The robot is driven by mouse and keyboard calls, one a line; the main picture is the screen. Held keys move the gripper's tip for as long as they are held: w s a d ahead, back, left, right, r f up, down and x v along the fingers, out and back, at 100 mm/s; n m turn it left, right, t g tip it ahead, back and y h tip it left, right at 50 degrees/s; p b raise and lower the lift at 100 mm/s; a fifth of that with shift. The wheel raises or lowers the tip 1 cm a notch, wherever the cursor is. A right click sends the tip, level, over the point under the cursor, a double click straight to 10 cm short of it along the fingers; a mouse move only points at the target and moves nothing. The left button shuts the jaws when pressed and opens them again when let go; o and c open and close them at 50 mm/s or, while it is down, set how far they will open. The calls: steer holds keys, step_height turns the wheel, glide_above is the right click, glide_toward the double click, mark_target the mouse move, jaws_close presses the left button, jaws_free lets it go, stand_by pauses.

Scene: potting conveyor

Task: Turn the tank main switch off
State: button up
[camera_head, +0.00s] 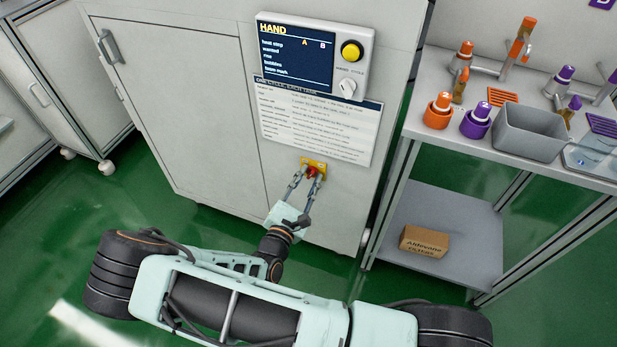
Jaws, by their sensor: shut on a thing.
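The main switch (312,171) is a small red knob on a yellow plate (319,163), low on the front of the pale grey cabinet (240,130). My gripper (308,177) is at the switch, with its two fingers on either side of the red knob and shut on it. The fingers partly cover the knob, so I cannot tell its exact angle.
A metal bench (480,152) on the right holds orange and purple fittings and a grey bin (528,132). A cardboard box (424,242) lies on its lower shelf. Another cabinet (70,70) on casters stands at left. Green floor (165,215) is clear between.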

steer(key=n+p, duration=0.2)
steer(key=n, duration=0.3)
steer(key=shift+a+r+p, duration=0.1)
steer(key=shift+p, duration=0.3)
steer(key=n+p, duration=0.1)
steer(key=n, duration=0.4)
steer(key=shift+a+n, duration=0.1)
steer(key=shift+n, duration=0.2)
steer(key=o, duration=1.1)
steer(key=shift+o, duration=0.2)
steer(key=v, duration=1.2)
